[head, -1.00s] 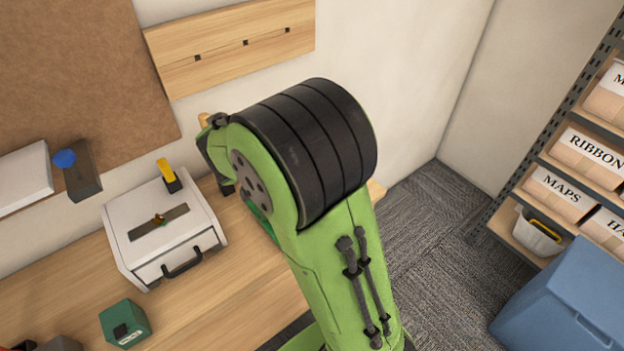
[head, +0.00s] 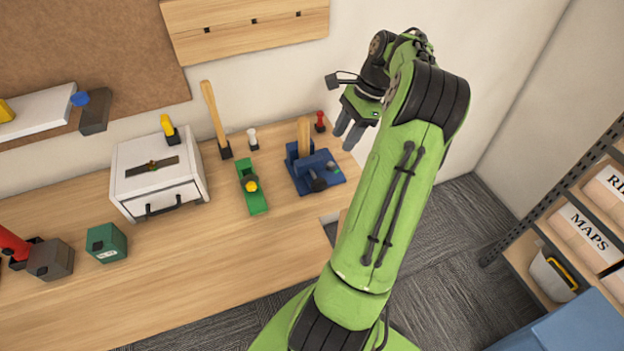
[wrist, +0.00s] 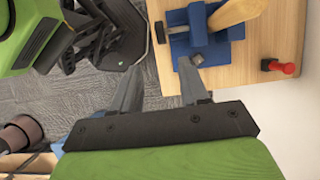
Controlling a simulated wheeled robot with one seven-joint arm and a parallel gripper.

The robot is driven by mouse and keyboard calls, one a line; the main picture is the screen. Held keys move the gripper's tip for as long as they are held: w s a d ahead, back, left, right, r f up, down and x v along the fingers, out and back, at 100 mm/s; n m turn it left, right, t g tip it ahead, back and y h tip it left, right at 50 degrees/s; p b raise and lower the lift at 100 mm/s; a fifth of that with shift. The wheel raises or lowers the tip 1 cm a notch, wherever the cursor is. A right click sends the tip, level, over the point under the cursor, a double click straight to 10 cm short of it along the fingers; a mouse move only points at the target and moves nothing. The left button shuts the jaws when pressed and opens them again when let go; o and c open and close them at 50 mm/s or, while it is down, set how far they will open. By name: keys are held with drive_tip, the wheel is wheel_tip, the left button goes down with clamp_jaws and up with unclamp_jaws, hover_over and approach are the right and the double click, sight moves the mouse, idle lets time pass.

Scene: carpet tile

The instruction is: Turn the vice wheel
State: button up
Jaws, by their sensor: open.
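A blue vice (head: 318,172) stands near the right end of the wooden bench, with a light wooden piece (head: 304,138) upright in it. A dark round part (head: 318,184), perhaps its wheel, shows on its near side. In the wrist view the vice (wrist: 193,50) lies just beyond the fingertips, with a grey part (wrist: 199,59) on its near side. My gripper (head: 347,142) is open and empty, to the right of the vice and above the bench end. Its fingers (wrist: 160,82) are spread in the wrist view.
The bench front (head: 215,260) is clear. Shelves (head: 570,215) stand at right.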

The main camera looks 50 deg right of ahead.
sight(322, 179)
drive_tip(key=b+x, duration=0.6)
drive_tip(key=x, duration=0.9)
drive_tip(key=shift+w+a+f+b, duration=0.1)
drive_tip(key=shift+a+f+b, duration=0.05)
drive_tip(key=shift+f+b, duration=0.2)
clamp_jaws()
